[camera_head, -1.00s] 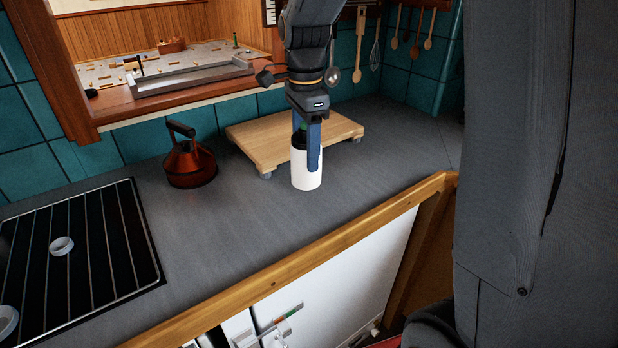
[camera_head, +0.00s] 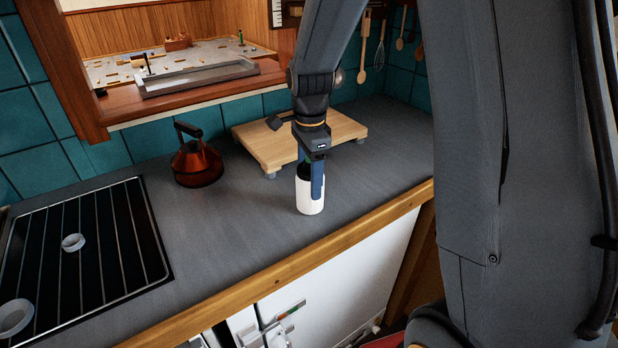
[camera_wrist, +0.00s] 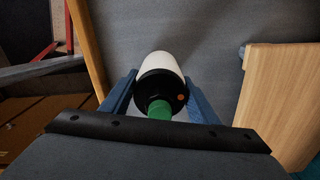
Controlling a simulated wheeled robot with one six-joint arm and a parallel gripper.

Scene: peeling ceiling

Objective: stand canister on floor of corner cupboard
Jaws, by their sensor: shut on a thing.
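The canister (camera_head: 309,196) is a white cylinder with a black shoulder and a green top. My gripper (camera_head: 311,184) points down and is shut on it, with a blue finger on either side. In the wrist view the canister (camera_wrist: 158,68) sits between the blue fingers, its green top toward the camera. It is upright over the grey worktop, near the wooden front edge; I cannot tell whether its base touches the worktop. I cannot make out the corner cupboard's floor in these views.
A wooden board (camera_head: 262,148) on short feet lies behind the canister. A red-brown kettle (camera_head: 197,163) stands to the left, beside a black hob (camera_head: 90,250) with two white rings on it. The worktop's wooden edge (camera_head: 290,277) runs along the front, above white fronts.

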